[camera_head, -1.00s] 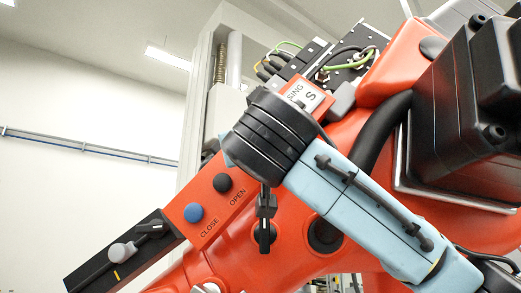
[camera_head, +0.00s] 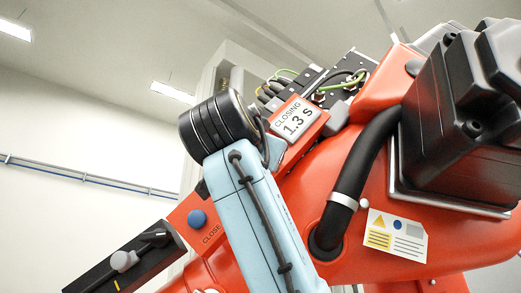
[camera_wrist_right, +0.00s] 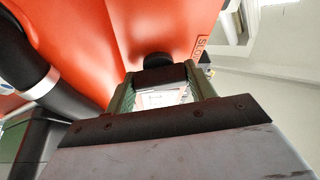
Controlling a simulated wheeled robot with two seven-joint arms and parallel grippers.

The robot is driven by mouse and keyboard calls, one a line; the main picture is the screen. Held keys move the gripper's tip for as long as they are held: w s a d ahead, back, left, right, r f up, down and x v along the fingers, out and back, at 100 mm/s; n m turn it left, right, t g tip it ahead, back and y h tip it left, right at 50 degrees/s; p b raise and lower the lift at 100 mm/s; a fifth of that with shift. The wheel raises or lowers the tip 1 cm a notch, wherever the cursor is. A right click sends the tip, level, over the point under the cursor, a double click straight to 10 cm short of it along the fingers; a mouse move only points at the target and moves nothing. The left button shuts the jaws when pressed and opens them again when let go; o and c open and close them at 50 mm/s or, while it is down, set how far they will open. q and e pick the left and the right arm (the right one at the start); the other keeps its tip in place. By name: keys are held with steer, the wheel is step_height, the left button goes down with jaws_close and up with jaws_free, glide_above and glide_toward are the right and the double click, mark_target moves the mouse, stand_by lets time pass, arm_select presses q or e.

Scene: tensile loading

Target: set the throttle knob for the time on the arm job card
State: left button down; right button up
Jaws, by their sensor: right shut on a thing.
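The job card (camera_head: 299,121) reads "CLOSING 1.3 S" and is mounted near the top of the orange machine arm in the head view. In the right wrist view my right gripper (camera_wrist_right: 161,84) is shut on a dark knob (camera_wrist_right: 157,62), which I take to be the throttle knob. Beside it, on the orange surface, is a partly visible label (camera_wrist_right: 200,46) that seems to read "SLOW". The knob's pointer and scale cannot be read. In the head view my pale blue right arm (camera_head: 258,215) hides its own gripper and the knob. My left gripper is not in view.
A blue button (camera_head: 197,218) sits above the word "CLOSE" on the orange panel. A black rail (camera_head: 95,274) with a grey knob (camera_head: 123,261) is at lower left. A black hose (camera_head: 365,155) and a warning label (camera_head: 396,236) lie to the right of my arm.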

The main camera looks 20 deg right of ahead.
steer(key=shift+r+m+g+h+p, duration=0.15)
steer(key=shift+m+g+h+p, duration=0.35)
steer(key=shift+m, duration=1.5)
steer(key=o, duration=1)
steer(key=shift+s, duration=0.1)
steer(key=shift+a, duration=0.1)
steer(key=b+v, duration=0.3)
steer(key=v, duration=1)
steer(key=shift+s+a, duration=0.1)
steer(key=shift+a, duration=0.05)
